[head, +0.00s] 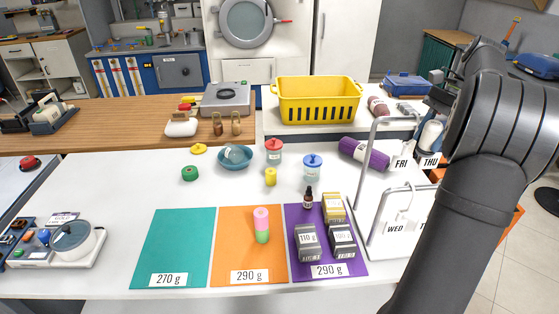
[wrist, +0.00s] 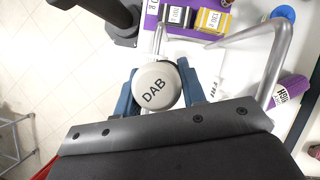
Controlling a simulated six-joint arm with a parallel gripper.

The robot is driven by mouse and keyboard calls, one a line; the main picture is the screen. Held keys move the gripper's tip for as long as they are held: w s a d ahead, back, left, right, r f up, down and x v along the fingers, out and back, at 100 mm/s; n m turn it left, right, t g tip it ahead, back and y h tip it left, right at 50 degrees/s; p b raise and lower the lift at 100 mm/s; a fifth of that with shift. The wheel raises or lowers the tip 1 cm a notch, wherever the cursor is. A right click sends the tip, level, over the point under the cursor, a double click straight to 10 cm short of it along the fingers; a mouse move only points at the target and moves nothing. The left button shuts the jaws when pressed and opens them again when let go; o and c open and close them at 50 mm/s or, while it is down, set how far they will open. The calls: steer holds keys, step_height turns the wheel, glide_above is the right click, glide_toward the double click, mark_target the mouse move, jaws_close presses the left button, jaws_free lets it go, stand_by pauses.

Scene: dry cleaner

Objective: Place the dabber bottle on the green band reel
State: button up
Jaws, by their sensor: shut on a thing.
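The dabber bottle (wrist: 157,86) shows in the wrist view as a round pale cap marked DAB. My gripper (wrist: 160,92) is shut on it, with a blue finger on each side. The cap hides the rest of the bottle. In the head view my arm runs down the right side, and neither my gripper nor the held bottle can be made out there.
Metal rails with day tags (head: 395,226) stand at the table's right, close to my arm. A purple roll (head: 365,153) lies behind them. Teal (head: 172,240), orange (head: 232,268) and purple (head: 297,216) mats cover the front. A blue bowl (head: 235,158) sits near the reel.

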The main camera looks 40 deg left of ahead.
steer(key=s+a+r+m+y, duration=0.15)
steer(key=a+r+m, duration=0.3)
steer(key=a, duration=0.85)
steer(key=w+a+f+m+t+y, duration=0.1)
steer(key=a+f+m, duration=0.15)
steer(key=a, duration=0.45)
steer(key=a+f+m+t+y, duration=0.1)
steer(key=a+f, duration=0.2)
steer(key=a, duration=0.4)
steer(key=m+t, duration=0.4)
steer(key=m, duration=0.4)
glide_above(189, 170)
steer(key=shift+f, duration=12.3)
steer(key=shift+d+f, duration=0.1)
steer(key=shift+f, duration=1.8)
